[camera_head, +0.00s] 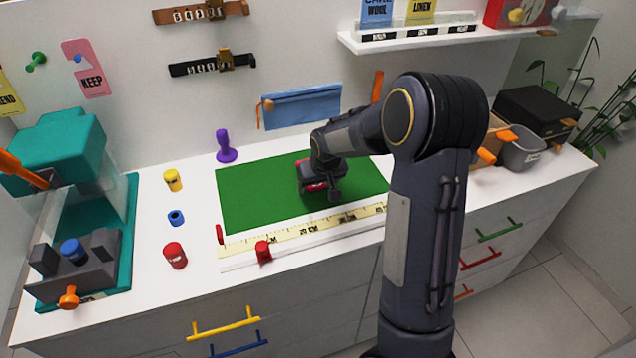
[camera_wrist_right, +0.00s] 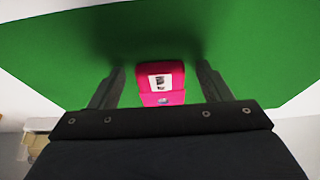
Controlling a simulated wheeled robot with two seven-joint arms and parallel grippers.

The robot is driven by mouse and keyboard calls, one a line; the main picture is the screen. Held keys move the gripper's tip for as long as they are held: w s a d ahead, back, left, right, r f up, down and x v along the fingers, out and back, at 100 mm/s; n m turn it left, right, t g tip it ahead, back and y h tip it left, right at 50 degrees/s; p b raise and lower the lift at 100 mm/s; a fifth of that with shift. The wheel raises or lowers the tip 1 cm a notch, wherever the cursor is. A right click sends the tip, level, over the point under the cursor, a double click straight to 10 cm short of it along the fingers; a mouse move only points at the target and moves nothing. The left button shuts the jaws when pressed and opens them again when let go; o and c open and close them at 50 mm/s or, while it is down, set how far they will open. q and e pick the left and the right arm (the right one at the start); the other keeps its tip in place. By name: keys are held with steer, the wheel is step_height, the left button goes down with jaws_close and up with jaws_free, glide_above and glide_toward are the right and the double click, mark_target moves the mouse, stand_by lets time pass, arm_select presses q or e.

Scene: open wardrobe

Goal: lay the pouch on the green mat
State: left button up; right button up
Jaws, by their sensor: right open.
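A small pink-red pouch-like thing with a white label (camera_wrist_right: 163,97) lies on the green mat (camera_head: 250,190). In the head view it is partly hidden under my right gripper (camera_head: 320,187). In the right wrist view the fingers of my right gripper (camera_wrist_right: 160,80) stand open on either side of it, with a gap to each finger. A flat blue pouch-like piece (camera_head: 302,106) with an orange tag is against the back wall behind the mat; I cannot tell which of the two is the task's pouch. My left gripper is out of view.
A yellow ruler strip (camera_head: 290,232) runs along the mat's front edge, with a red knob (camera_head: 263,251) before it. Yellow (camera_head: 173,180), blue (camera_head: 177,217) and red (camera_head: 175,255) small cylinders stand left of the mat. A purple knob (camera_head: 226,148) stands behind. The mat's left part is clear.

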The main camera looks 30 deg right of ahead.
steer(key=shift+r, duration=0.2)
steer(key=shift+s+r, duration=0.1)
steer(key=shift+r, duration=0.25)
steer(key=v, duration=1.1)
steer(key=s+a+y, duration=0.1)
steer(key=s+a, duration=0.4)
steer(key=s, duration=0.3)
steer(key=s+a+y, duration=0.2)
steer(key=s+a, duration=0.2)
steer(key=s, duration=0.4)
steer(key=s+a+n+t+y, duration=0.1)
steer(key=s+a, duration=0.4)
steer(key=s, duration=0.4)
steer(key=shift+a+r+y, duration=0.15)
steer(key=shift+a+y, duration=0.25)
